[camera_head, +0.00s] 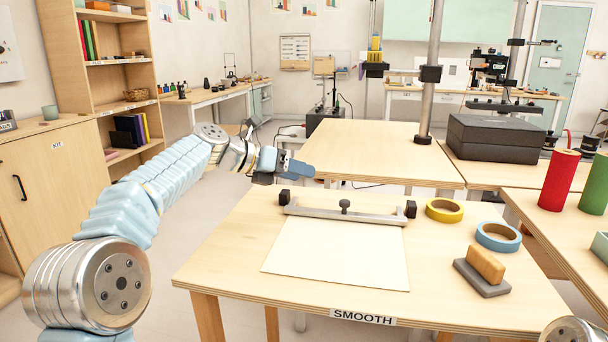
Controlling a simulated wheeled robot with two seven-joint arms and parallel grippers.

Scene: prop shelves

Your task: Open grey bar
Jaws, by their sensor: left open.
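The grey bar (323,212) lies across the far edge of a cream sheet (336,253) on the table marked SMOOTH. It has a black block at each end and a dark knob (345,205) in its middle. My left gripper (304,169) is open, past the table's far left edge, beyond the bar's left end and apart from it. Its fingers point right and look empty. My right gripper is out of frame; only a joint of my right arm shows at the bottom right corner.
Yellow tape (444,210), blue tape (498,237) and a wooden block (486,264) on a grey base sit on the right of the table. A red cylinder (558,180) stands on the right table. Another bare-topped table (370,150) stands behind. The table's left front is clear.

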